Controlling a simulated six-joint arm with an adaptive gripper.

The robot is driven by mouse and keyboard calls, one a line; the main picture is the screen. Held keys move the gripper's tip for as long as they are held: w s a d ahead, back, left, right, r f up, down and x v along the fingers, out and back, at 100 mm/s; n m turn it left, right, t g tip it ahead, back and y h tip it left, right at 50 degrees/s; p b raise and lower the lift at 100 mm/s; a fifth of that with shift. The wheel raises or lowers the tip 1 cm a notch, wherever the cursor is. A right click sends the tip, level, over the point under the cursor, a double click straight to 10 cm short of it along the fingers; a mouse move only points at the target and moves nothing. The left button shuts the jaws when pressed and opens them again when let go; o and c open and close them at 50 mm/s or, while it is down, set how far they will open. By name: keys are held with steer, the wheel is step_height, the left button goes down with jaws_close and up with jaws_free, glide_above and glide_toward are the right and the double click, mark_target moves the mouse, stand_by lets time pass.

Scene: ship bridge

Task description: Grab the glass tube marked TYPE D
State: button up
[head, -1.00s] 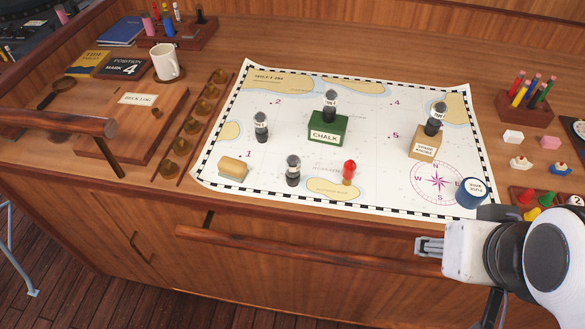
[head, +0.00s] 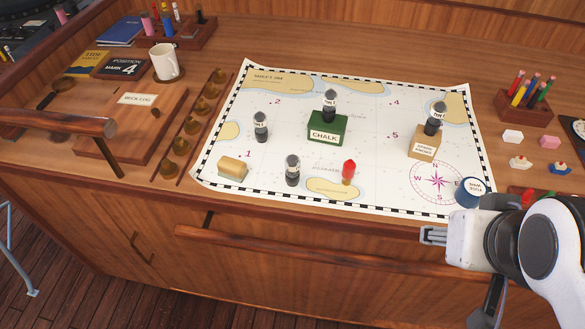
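Several small dark tubes with pale labels are in the head view; the label letters are too small to read, so I cannot tell which is TYPE D. One tube (head: 261,127) stands on the chart at left. Another tube (head: 292,171) stands near the chart's front edge. A third tube (head: 330,103) stands on the green CHALK box (head: 327,130). A further tube (head: 435,119) stands on a tan box (head: 424,143) at right. My gripper (head: 432,236) is at the lower right, in front of the desk edge, apart from all tubes. Its fingers look close together, but their gap is unclear.
The chart (head: 370,115) covers the middle of the desk. A red-topped piece (head: 348,172), a tan block (head: 233,168) and a blue cup-like item (head: 469,192) stand on it. A pencil holder (head: 526,105) is at right, a mug (head: 165,61) at left.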

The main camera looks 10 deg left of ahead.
steer(key=w+d+r+n+t, duration=0.2)
steer(key=w+n+t, duration=0.25)
steer(key=w, duration=1.35)
steer(key=w+a+f+n+y, duration=0.35)
steer(key=w+a, duration=0.25)
steer(key=a, duration=0.3)
steer(key=n+g+y, duration=0.6)
steer(key=y, duration=0.3)
glide_toward(292, 170)
steer(key=shift+w+a+f, duration=0.2)
steer(key=shift+w+a, duration=0.25)
steer(key=shift+w, duration=0.1)
steer(key=shift+w+a+f, duration=0.2)
steer(key=shift+w+a, duration=0.3)
steer(key=shift+w, duration=0.1)
steer(key=shift+w+a+f+m+t, duration=0.2)
steer(key=shift+a+f, duration=0.1)
steer(key=shift+a, duration=0.2)
steer(key=shift+w+a+f+m+t, duration=0.1)
steer(key=shift+w+a+f, duration=0.15)
steer(key=shift+a, duration=0.3)
steer(key=shift+a, duration=0.1)
